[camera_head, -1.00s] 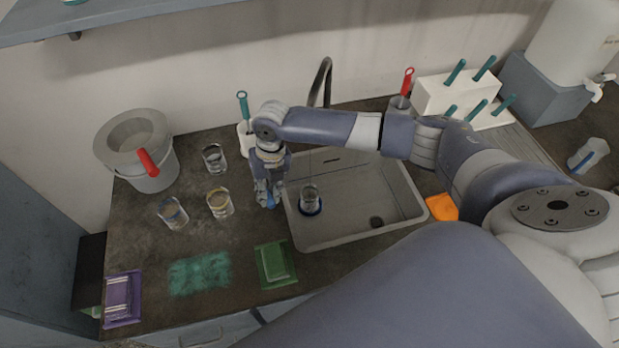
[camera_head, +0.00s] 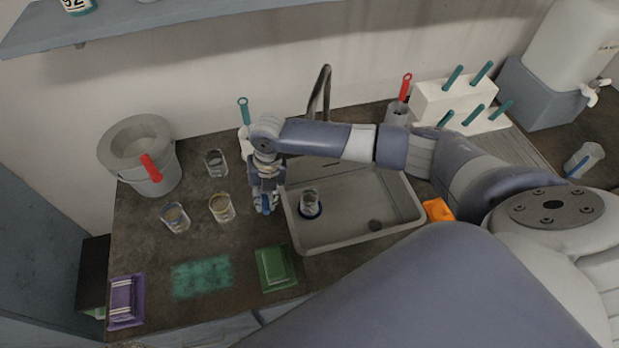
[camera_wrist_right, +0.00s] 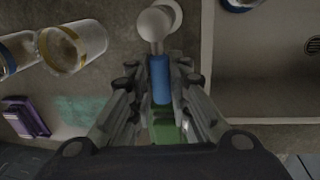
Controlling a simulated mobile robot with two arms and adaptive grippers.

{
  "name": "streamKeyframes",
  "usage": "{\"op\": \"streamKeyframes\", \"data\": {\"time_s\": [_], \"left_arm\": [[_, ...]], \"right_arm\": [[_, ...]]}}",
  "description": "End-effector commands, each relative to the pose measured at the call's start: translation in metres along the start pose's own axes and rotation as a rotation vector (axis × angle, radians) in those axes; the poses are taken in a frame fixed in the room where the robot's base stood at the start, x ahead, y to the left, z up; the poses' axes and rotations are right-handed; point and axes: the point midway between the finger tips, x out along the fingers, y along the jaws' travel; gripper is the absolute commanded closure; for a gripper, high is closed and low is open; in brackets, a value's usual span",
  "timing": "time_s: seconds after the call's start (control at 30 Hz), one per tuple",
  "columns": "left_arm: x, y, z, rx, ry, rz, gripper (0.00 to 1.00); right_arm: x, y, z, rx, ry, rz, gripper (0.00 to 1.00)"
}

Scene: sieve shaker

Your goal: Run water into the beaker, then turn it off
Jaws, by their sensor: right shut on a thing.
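The beaker (camera_head: 310,203) stands upright in the sink (camera_head: 345,240), on a blue ring below the spout of the curved tap (camera_head: 320,90). A part of the blue ring also shows at the top of the right wrist view (camera_wrist_right: 240,4). My right gripper (camera_head: 265,207) is beside the sink's left rim. In the wrist view, the right gripper (camera_wrist_right: 160,75) is shut on a blue handle (camera_wrist_right: 160,80) with a pale rounded knob and round base on the counter. Running water cannot be made out clearly. My left gripper is not in view.
Several glass beakers, including one with a yellowish rim (camera_head: 221,208), stand left of the gripper. A grey bucket (camera_head: 155,180) is at the back left. A green sponge and tray (camera_head: 275,267) lie in front. An orange item (camera_head: 437,210) is right of the sink.

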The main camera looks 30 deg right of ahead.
Motion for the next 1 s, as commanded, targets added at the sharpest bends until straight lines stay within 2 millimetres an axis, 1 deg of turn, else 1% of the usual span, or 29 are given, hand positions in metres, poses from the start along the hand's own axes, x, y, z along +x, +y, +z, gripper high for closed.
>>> {"op": "streamKeyframes", "data": {"time_s": [0.03,0.07,0.1,0.17,0.47,0.57,0.67,1.0], "left_arm": [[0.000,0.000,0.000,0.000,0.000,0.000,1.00],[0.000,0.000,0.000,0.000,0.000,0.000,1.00],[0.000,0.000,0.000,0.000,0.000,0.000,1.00],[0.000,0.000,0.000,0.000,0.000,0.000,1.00],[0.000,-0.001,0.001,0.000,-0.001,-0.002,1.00],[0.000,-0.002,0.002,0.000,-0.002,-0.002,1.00],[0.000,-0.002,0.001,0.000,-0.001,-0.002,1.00],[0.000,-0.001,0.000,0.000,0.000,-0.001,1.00]], "right_arm": [[-0.001,0.001,0.001,0.004,-0.003,0.005,1.00],[-0.001,0.002,0.001,0.004,-0.003,0.005,0.80],[-0.001,0.002,0.001,0.003,-0.003,0.005,0.71],[-0.001,0.002,0.001,0.003,-0.003,0.005,0.59],[0.000,0.001,0.000,0.000,0.000,0.002,0.59],[-0.005,0.001,0.000,0.000,-0.001,0.002,0.59],[-0.017,0.001,0.001,-0.001,-0.003,0.003,0.59],[-0.087,0.001,0.002,0.000,-0.004,0.003,0.59]]}}
